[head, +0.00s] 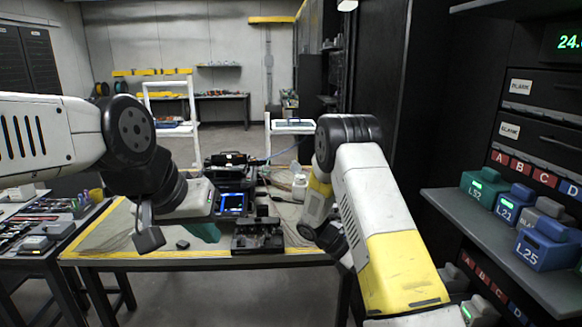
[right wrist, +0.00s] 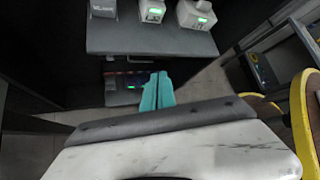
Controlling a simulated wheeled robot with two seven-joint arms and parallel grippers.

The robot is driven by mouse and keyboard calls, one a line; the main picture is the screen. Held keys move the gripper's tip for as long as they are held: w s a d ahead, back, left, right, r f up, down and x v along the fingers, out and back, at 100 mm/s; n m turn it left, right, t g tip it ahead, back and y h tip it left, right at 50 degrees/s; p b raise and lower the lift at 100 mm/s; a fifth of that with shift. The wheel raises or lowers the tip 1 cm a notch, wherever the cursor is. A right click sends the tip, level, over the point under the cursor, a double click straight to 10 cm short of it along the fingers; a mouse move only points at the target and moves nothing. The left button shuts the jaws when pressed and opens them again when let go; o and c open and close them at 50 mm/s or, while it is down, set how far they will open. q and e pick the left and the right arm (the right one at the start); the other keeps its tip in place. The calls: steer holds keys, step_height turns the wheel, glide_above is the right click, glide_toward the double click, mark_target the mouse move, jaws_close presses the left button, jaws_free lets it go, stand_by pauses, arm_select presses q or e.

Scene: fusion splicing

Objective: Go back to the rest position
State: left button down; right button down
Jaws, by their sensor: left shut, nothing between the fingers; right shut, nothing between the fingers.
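My left gripper (head: 205,232) shows its teal fingers over the left part of the workbench (head: 165,250), close to a device with a lit blue screen (head: 232,203). Its fingers are shut with nothing visible between them. My right arm is folded at the right of the bench in the head view, and its fingers are hidden there. In the right wrist view my right gripper (right wrist: 157,92) has its teal fingers together and empty. They point toward a shelf (right wrist: 150,40) and are apart from the units on it.
A side table (head: 45,245) with tools is at left. At right, a shelf (head: 480,215) holds labelled units such as a blue one (head: 545,248).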

steer(key=s+a+r+m+t+y, duration=0.3)
steer(key=s+r+m, duration=0.3)
steer(key=r, duration=0.4)
steer(key=s+a+r+m+t+y, duration=0.3)
steer(key=s+r+m+t+y, duration=0.1)
steer(key=r, duration=0.6)
steer(key=s+a+r+m+t+y, duration=0.3)
steer(key=s+r+m+y, duration=0.1)
steer(key=s+r+m, duration=0.5)
steer(key=shift+a+r+m+t+y, duration=0.35)
steer(key=shift+r+m, duration=0.25)
steer(key=shift+r, duration=0.3)
steer(key=shift+d, duration=0.1)
